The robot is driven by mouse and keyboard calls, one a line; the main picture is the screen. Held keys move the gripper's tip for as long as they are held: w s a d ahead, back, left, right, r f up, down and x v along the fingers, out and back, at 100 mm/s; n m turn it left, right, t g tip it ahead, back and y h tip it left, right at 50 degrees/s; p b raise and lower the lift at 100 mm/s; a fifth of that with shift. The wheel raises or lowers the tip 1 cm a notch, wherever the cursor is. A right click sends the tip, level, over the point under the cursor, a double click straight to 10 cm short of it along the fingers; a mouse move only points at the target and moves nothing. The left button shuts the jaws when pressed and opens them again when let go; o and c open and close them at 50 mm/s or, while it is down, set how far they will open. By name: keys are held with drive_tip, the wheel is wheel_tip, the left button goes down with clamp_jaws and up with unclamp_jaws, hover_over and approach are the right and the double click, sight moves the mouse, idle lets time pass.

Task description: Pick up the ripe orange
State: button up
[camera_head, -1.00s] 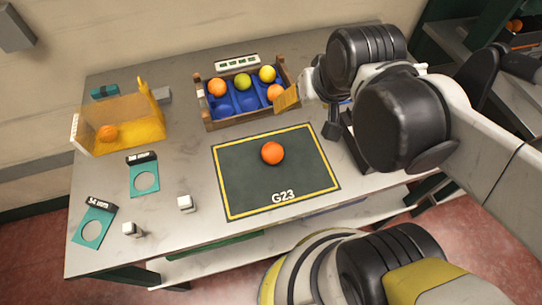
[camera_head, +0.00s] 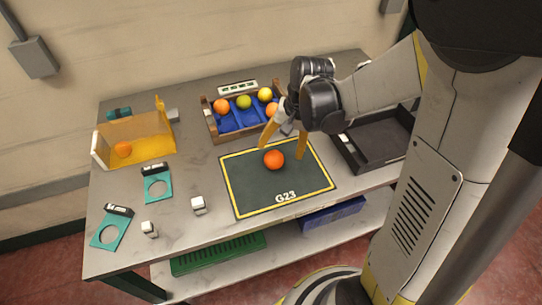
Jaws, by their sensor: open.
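A ripe-looking orange (camera_head: 274,159) lies on the dark mat (camera_head: 255,197) with a yellow border and the mark G23. My gripper (camera_head: 281,148) is open above the mat, with one yellow finger left of and above the orange and the other to its right. The fingers appear apart from the orange; their exact height is hard to tell. Other fruit sits in the wooden crate with blue cups (camera_head: 229,136): an orange one (camera_head: 221,106), a green one (camera_head: 243,102), a yellow one (camera_head: 265,94) and another orange one (camera_head: 271,109), partly beside my gripper.
A yellow clear-walled bin (camera_head: 150,137) at the left holds an orange (camera_head: 123,149). A dark tray (camera_head: 377,142) stands at the right.

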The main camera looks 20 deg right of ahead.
sight(276, 154)
drive_tip(key=b+x, duration=0.1)
drive_tip(key=x, duration=0.3)
drive_tip(key=b+x, duration=0.1)
drive_tip(key=x, duration=0.1)
drive_tip(key=shift+w+a+b, duration=0.15)
drive_tip(key=shift+a+b, duration=0.15)
drive_tip(key=shift+c, duration=0.2)
drive_tip(key=c, duration=1.3)
